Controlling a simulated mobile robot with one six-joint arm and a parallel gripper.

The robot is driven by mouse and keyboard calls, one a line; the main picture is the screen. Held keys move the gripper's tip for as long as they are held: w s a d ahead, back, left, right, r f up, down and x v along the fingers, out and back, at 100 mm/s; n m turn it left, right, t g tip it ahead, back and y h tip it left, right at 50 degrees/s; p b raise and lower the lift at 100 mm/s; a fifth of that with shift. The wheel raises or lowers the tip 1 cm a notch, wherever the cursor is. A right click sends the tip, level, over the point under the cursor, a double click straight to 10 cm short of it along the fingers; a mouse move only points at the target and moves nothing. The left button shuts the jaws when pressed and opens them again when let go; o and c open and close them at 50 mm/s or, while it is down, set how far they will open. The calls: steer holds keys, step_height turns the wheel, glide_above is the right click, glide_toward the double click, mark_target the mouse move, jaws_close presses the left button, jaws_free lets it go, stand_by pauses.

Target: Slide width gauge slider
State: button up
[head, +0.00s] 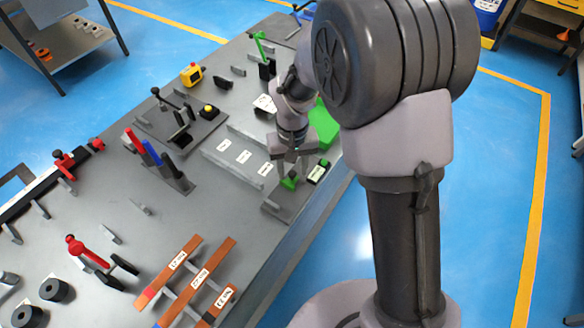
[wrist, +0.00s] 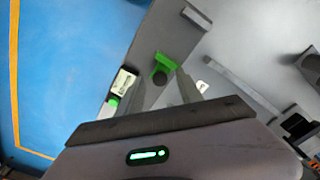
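The width gauge slider appears to be the small green block (head: 290,183) on a grey plate (head: 272,207) at the table's right edge. In the wrist view the green block (wrist: 168,62) carries a dark round knob (wrist: 160,77). My gripper (head: 290,172) points down just above the block. In the wrist view my gripper's two fingers (wrist: 163,80) are apart, with the knob showing between their tips. I cannot tell whether either finger touches it.
A dark unit with a white label and green end (head: 319,172) stands close beside the slider. A grey rail with white labels (head: 245,157) lies to the left. A green block (head: 323,124) is behind. Copper bars (head: 200,282) lie at the front.

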mark_target(293, 173)
step_height(293, 173, up, 18)
steer(key=p, duration=0.6)
steer(key=shift+f, duration=0.25)
steer(key=shift+s, duration=0.1)
steer(key=s+d+r+m+t+y+b, duration=0.1)
steer(key=s+d+r+m+t+b, duration=0.1)
steer(key=s, duration=0.8)
steer(key=s+d+r+m+t+y+b, duration=0.1)
steer(key=s+d+r+m+t+b, duration=0.2)
steer(key=s, duration=0.6)
steer(key=shift+s+d+m+t, duration=0.4)
steer(key=shift+d, duration=0.3)
stand_by(0.7)
